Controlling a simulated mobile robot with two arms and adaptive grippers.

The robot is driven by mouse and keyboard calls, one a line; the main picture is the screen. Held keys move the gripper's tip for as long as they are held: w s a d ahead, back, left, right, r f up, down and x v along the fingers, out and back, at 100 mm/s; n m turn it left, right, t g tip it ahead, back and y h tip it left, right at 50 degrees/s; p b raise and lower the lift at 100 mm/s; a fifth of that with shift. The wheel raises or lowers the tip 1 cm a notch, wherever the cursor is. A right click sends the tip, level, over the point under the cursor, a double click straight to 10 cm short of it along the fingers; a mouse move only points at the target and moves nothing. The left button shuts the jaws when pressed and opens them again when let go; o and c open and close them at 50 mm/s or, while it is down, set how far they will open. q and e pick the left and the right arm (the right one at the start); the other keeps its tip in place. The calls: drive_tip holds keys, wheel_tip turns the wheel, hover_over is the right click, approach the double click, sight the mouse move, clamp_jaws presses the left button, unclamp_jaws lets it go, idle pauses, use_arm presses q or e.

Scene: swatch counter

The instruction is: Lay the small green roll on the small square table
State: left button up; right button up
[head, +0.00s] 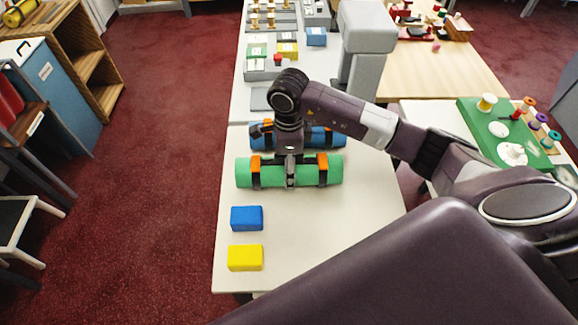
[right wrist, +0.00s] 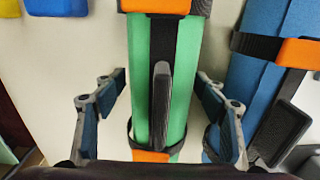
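The green roll (head: 270,174) lies crosswise on a white table (head: 330,235), with black straps, orange buckles and a dark handle; it also shows in the right wrist view (right wrist: 183,75). My right gripper (head: 290,168) points down over the middle of the roll. In the right wrist view my right gripper (right wrist: 162,88) is open, one finger on each side of the roll, apart from it. My left gripper is not in view.
A blue roll (head: 325,137) lies just behind the green one, close to a finger in the right wrist view (right wrist: 250,85). A blue block (head: 246,218) and yellow block (head: 245,258) sit in front. A green board (head: 480,120) with spools is at right. Red floor is free at left.

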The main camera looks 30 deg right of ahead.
drive_tip(key=o, duration=0.3)
drive_tip(key=shift+o, duration=0.2)
drive_tip(key=shift+r, duration=0.1)
drive_tip(key=shift+r, duration=0.2)
wheel_tip(320, 180, up, 10)
drive_tip(key=b, duration=0.2)
drive_tip(key=shift+w+r+b, duration=0.1)
drive_tip(key=shift+r+b, duration=0.1)
drive_tip(key=shift+b, duration=0.1)
drive_tip(key=shift+r, duration=0.65)
drive_tip(key=shift+s+f, duration=0.1)
drive_tip(key=shift+s, duration=0.1)
